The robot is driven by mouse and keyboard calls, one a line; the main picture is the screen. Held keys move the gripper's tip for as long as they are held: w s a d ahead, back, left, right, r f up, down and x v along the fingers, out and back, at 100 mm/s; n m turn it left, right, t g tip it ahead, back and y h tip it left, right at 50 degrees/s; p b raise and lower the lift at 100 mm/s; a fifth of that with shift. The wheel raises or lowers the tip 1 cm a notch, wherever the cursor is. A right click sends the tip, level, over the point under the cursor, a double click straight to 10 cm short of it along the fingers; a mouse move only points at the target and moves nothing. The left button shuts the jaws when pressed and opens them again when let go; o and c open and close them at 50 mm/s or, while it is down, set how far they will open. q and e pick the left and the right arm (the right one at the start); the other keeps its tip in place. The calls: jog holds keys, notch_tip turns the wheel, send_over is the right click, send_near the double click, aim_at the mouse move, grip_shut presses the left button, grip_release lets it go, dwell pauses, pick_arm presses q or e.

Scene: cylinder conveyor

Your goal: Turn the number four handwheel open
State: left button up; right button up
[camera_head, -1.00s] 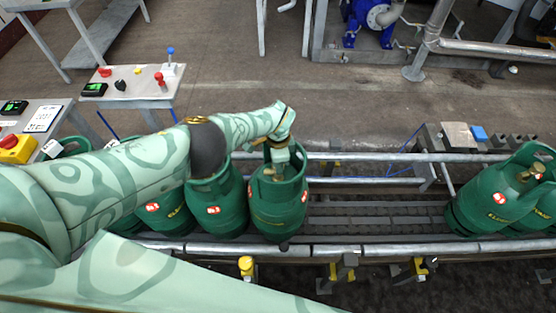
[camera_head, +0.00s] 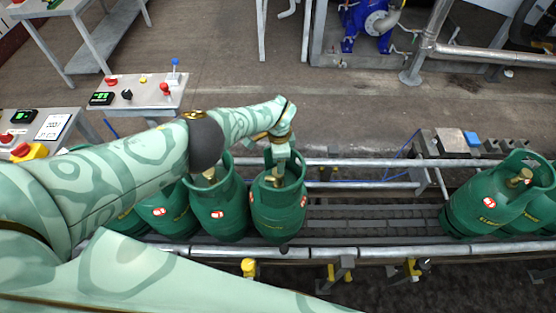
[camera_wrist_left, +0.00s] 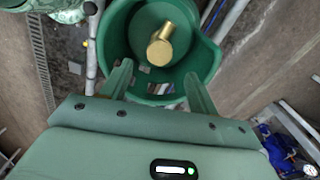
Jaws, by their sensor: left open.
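Several green gas cylinders stand in a row on the conveyor. My left gripper (camera_head: 279,172) is above the rightmost cylinder (camera_head: 279,214) of the left group. In the left wrist view its two fingers (camera_wrist_left: 157,78) are open and apart, pointing into that cylinder's round collar (camera_wrist_left: 118,32). A brass valve (camera_wrist_left: 162,42) stands inside the collar, beyond the fingertips, with nothing gripped. The neighbouring cylinder (camera_head: 219,212) to the left also shows a brass valve top. I cannot make out a handwheel numbered four. My right gripper is not in view.
More cylinders (camera_head: 490,204) stand at the conveyor's right end, with an empty stretch of conveyor (camera_head: 370,222) between the groups. Metal guide rails (camera_head: 350,252) run along both sides. A control table (camera_head: 150,95) with coloured knobs and a blue pump (camera_head: 365,22) are behind.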

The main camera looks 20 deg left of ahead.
pick_arm(q)
notch_tip(320, 180, up, 10)
jog(key=p, duration=0.6)
jog(key=shift+p, duration=0.3)
jog(key=shift+f, duration=0.1)
